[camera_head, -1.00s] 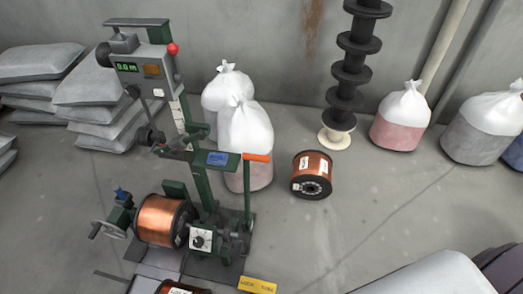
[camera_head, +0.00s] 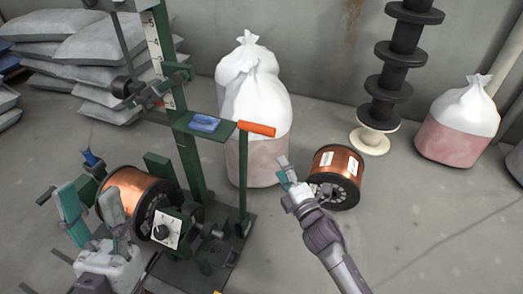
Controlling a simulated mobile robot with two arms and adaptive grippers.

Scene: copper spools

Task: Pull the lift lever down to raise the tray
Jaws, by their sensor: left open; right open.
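The green machine (camera_head: 188,160) stands at the left. An orange handle (camera_head: 257,129), apparently the lift lever's grip, sticks out to the right at the top of a thin green post, roughly level. A green plate beside it carries a blue object (camera_head: 205,123); I cannot tell whether this is the tray. My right gripper (camera_head: 285,173) is open and empty, below and right of the orange handle in the picture, apart from it. My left gripper (camera_head: 91,212) is open at the lower left, in front of a copper spool (camera_head: 131,190) on the machine, partly covering it.
A copper spool (camera_head: 336,172) lies on the floor just right of my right gripper. White-topped sacks (camera_head: 256,105) stand behind the handle. A stack of black spools (camera_head: 400,70) and another sack (camera_head: 460,127) stand further right. Grey bags (camera_head: 95,50) are piled at the back left.

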